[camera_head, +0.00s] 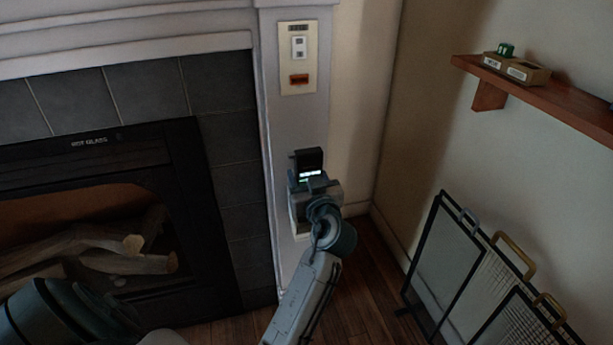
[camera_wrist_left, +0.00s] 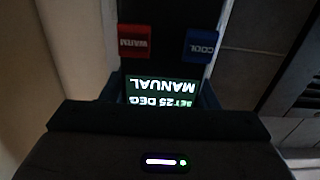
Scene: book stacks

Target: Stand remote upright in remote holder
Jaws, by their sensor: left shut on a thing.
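The remote (camera_head: 307,160) is a dark slab with a lit screen, in front of the white fireplace pillar. In the left wrist view the remote (camera_wrist_left: 165,60) shows a red WARM button, a blue COOL button and a lit screen, its text upside down. My left gripper (camera_head: 311,183) is shut on the remote's near end. Its dark body fills the bottom of the wrist view. I cannot make out the remote holder for certain; the pale block around my gripper hides that part of the pillar, and I cannot tell whether the remote touches anything there. My right gripper is not in view.
A beige wall plate (camera_head: 298,75) with a white switch and a red-brown part is on the pillar above the remote. A black fireplace (camera_head: 195,190) is at left.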

